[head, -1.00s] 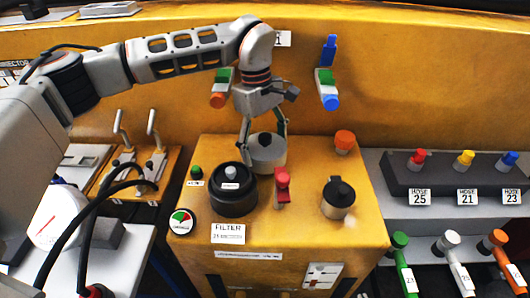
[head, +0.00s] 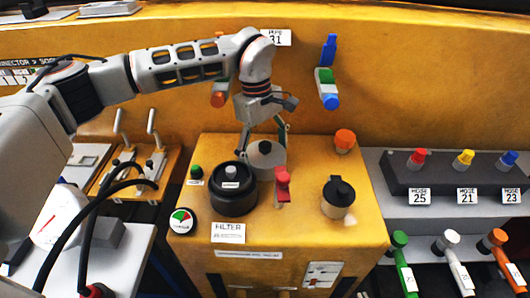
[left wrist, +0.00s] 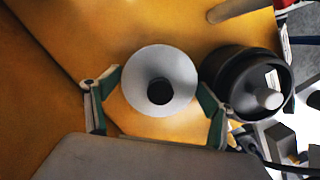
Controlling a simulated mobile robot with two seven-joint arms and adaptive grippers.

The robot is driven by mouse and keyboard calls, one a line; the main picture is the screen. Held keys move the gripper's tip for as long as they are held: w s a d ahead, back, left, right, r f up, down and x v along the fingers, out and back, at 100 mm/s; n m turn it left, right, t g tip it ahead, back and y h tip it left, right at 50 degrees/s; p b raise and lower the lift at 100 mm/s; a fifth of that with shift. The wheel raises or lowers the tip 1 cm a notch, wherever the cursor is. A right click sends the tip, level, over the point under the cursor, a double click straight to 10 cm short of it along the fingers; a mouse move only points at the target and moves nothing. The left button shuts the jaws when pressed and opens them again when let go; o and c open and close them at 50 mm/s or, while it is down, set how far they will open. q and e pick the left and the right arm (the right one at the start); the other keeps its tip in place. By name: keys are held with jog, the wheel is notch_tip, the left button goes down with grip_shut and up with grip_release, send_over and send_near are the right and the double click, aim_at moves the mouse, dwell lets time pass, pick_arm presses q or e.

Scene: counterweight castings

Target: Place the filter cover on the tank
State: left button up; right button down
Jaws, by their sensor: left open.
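A grey round cover with a black knob (head: 266,160), which looks like the filter cover, stands on the yellow cabinet top. It also shows in the left wrist view (left wrist: 160,62). My left gripper (head: 264,142) is open above it, with a finger towards each side; no grip shows. In the left wrist view the disc lies between and a little beyond the fingers (left wrist: 160,88). A black round vessel with a grey knob (head: 233,198), which may be the tank, stands just left of it, behind the FILTER label (head: 228,232). My right gripper is not in view.
A red handle (head: 282,184) stands close to the cover's front right. A black-capped pot (head: 338,198) and an orange knob (head: 344,139) are further right. A dial (head: 181,220) and green button (head: 196,172) are at the left. The cabinet's front right top is clear.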

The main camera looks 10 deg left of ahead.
pick_arm(q)
notch_tip(320, 180, up, 12)
jog(key=w+a, duration=0.1)
jog(key=shift+a, duration=0.25)
jog(key=shift+s+d+f, duration=0.1)
jog(key=shift+f, duration=0.05)
